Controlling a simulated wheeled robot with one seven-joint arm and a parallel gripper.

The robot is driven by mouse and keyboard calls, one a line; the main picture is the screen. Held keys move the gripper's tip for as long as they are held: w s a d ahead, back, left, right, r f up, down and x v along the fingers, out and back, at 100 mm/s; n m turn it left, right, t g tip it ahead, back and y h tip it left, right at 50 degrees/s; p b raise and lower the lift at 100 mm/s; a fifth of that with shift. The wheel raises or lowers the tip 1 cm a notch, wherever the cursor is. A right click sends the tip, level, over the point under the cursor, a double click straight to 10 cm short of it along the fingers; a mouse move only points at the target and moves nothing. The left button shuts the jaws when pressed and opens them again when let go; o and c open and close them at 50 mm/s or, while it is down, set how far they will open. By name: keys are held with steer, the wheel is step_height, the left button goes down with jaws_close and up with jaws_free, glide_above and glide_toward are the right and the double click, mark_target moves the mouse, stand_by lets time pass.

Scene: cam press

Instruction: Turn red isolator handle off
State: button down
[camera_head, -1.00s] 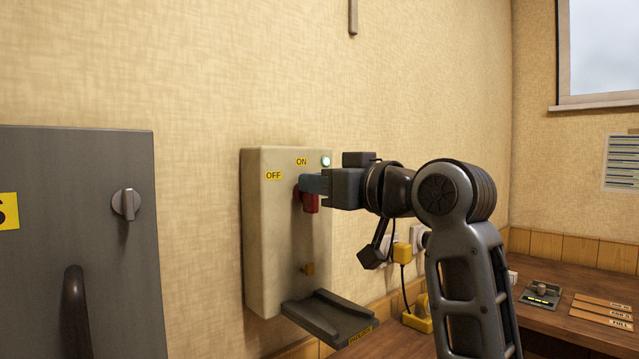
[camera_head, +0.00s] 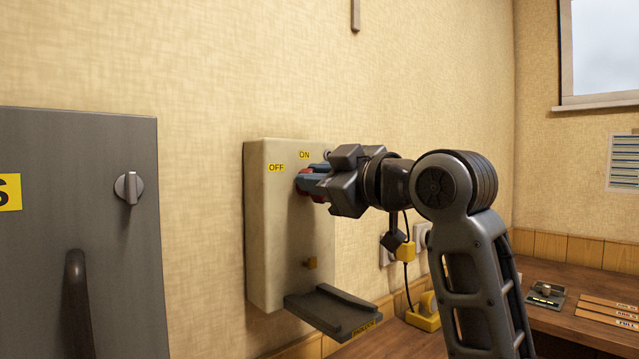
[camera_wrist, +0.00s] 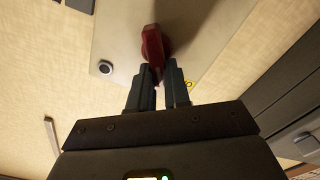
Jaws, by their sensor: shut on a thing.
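The red isolator handle (camera_head: 306,179) is on the front of the cream isolator box (camera_head: 277,235), below the yellow ON and OFF labels. My gripper (camera_head: 311,184) is shut on the handle, and its jaws hide part of it. In the wrist view the red handle (camera_wrist: 152,46) stands between the two dark fingers (camera_wrist: 158,82), which close on its end. The round indicator (camera_head: 327,156) at the box's top right looks dark.
A grey cabinet (camera_head: 100,230) with a knob and a dark handle stands at left. A dark tray (camera_head: 332,313) juts out under the box. A wooden bench (camera_head: 560,335) with a small device and labelled strips lies at right. Sockets and a yellow plug (camera_head: 405,251) are behind my arm.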

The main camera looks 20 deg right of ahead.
steer(key=n+b, duration=0.2)
steer(key=n, duration=0.1)
steer(key=f+n+b, duration=0.1)
steer(key=n, duration=0.3)
steer(key=n+b, duration=0.2)
steer(key=n, duration=0.2)
steer(key=shift+s+a+f+b, duration=0.1)
steer(key=shift+a+f+b, duration=0.25)
stand_by(0.3)
steer(key=c, duration=1.1)
jaws_free()
steer(key=v, duration=0.8)
steer(key=shift+r+b, duration=0.1)
steer(key=shift+b, duration=0.2)
